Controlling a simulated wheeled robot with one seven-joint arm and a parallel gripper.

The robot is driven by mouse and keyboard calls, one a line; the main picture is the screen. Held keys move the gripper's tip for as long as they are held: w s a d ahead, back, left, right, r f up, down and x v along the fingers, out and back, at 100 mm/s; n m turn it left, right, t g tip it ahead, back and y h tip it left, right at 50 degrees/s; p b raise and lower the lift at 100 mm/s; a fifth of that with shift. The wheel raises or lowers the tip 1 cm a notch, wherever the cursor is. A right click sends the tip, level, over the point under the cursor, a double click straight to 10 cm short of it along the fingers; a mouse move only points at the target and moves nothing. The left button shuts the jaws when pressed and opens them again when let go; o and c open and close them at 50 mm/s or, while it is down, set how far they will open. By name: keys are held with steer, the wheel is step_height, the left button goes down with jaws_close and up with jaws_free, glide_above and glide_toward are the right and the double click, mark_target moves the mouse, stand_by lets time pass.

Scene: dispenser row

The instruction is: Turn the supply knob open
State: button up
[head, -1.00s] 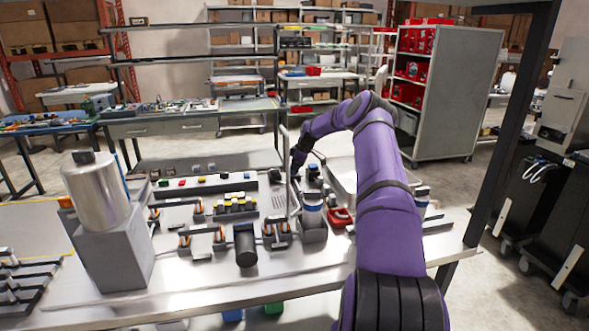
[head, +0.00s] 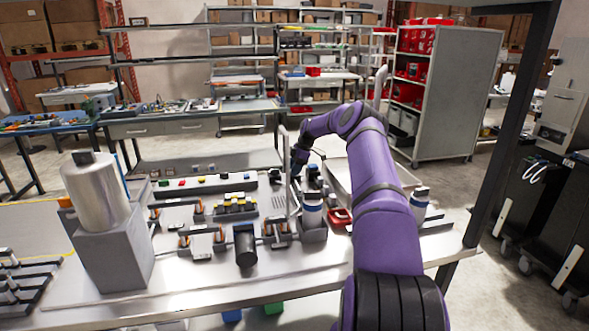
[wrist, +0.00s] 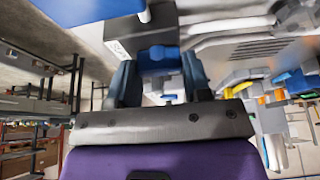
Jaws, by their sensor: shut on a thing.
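In the wrist view a blue knob (wrist: 160,58) sits at the face of a dark grey box (wrist: 138,33) with a white label. My gripper (wrist: 160,80) has one dark finger on each side of the knob and is shut on it. In the head view my gripper (head: 296,168) is small, at the back of the bench, beside a thin upright post. The knob cannot be made out there, and its turn angle is unclear.
A steel cylinder on a grey block (head: 110,235) stands at the bench's left. Bare bench shows along the front.

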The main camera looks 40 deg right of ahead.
steer(key=o, duration=0.9)
steer(key=shift+r, duration=0.1)
steer(key=v, duration=1)
steer(key=shift+s+d+r, duration=0.1)
steer(key=shift+d+r, duration=0.1)
steer(key=shift+r, duration=0.1)
